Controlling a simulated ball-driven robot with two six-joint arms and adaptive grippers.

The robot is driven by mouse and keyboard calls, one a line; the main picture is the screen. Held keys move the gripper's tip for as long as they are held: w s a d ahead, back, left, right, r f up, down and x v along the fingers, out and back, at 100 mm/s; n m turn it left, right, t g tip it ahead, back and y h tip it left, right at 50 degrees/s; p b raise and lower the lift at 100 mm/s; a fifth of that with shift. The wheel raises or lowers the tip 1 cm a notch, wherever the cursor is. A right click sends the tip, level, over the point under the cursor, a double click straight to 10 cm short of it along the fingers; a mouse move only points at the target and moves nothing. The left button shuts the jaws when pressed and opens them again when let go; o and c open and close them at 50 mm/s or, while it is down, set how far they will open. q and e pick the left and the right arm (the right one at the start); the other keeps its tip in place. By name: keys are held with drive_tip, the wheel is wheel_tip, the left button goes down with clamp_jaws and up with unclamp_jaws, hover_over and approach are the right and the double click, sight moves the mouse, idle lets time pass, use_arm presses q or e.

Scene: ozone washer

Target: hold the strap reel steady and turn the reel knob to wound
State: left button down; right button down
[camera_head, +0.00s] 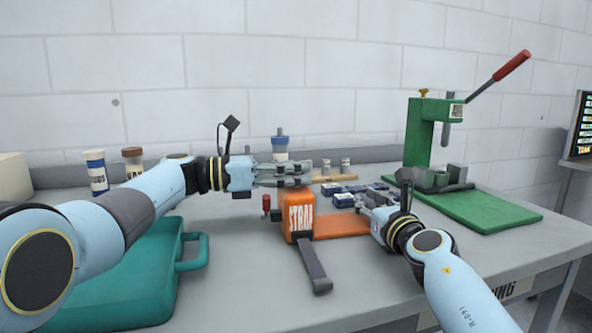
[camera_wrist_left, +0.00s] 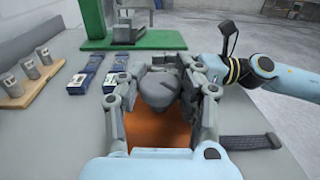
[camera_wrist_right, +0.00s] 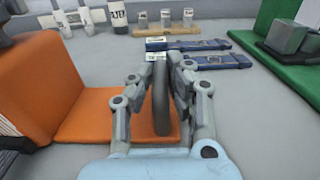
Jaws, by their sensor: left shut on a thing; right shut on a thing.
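The strap reel (camera_head: 300,215) is an orange block lettered STRAP on the table, with a flat orange base to its right. My left gripper (camera_head: 285,175) is at the top of the block; in the left wrist view its fingers stand on both sides of the orange (camera_wrist_left: 160,132). My right gripper (camera_wrist_right: 160,90) is shut on a grey disc-like knob (camera_wrist_right: 161,98), seen edge-on above the orange base. The knob also shows, rounded, in the left wrist view (camera_wrist_left: 158,90). Its setting cannot be read. A dark strap (camera_head: 315,268) hangs from the block's front.
A teal case (camera_head: 130,275) lies at the front left. Blue buckle-like pieces (camera_head: 342,200) lie behind the reel. A green press (camera_head: 425,140) with a red-handled lever stands at the back right. Small cups stand on a wooden rack (camera_head: 335,178) at the back.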

use_arm(q)
drive_tip(key=shift+a, duration=0.15)
drive_tip(key=c, duration=0.9)
unclamp_jaws()
drive_tip(key=v, duration=1.1)
drive_tip(key=shift+a+f, duration=0.1)
drive_tip(key=shift+a, duration=0.3)
